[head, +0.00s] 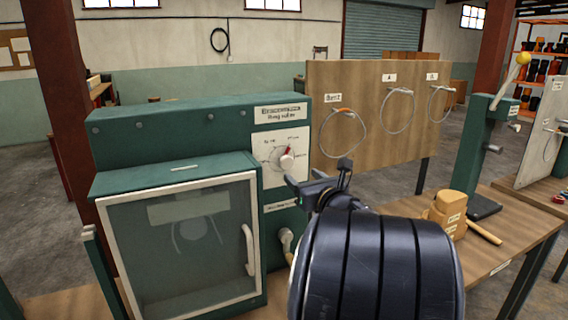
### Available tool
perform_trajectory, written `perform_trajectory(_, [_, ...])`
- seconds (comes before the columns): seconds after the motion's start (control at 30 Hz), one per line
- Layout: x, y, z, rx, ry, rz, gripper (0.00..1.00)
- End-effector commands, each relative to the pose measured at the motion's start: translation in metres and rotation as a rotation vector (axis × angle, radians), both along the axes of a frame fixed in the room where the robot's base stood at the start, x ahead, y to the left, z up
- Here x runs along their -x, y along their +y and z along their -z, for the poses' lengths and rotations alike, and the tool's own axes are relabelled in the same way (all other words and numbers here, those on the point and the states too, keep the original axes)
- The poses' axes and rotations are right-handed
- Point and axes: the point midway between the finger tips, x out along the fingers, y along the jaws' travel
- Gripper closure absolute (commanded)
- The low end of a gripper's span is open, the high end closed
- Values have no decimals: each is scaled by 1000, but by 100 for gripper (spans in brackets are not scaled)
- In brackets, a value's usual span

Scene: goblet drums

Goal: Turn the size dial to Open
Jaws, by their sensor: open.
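The size dial (287,161) is a pale round knob with a red pointer on a white panel (272,178) at the right of the green ring roller (200,128). The pointer is tilted up and to the right. The labels around the dial are too small to read surely. My gripper (300,186) is open, just below and right of the dial. One finger end lies close to the knob; I cannot tell whether they touch. My dark arm hides part of the bench in front.
The roller's glazed door (185,245) has a white handle and looks closed. A pale lever or knob (287,240) sits below the dial. A wooden board (375,125) with hanging wire rings stands behind. A wooden block and mallet (447,210) and a green press (490,145) are at right.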

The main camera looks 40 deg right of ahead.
Motion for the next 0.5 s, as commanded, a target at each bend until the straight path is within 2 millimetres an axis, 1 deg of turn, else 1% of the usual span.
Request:
perform_trajectory(0.03, [-10,-1,0,-3,2,-5,40])
perform_trajectory(0.3, [-58,-12,-1,1,2,-5,40])
perform_trajectory(0.5, [-80,-18,0,1,2,-3,40])
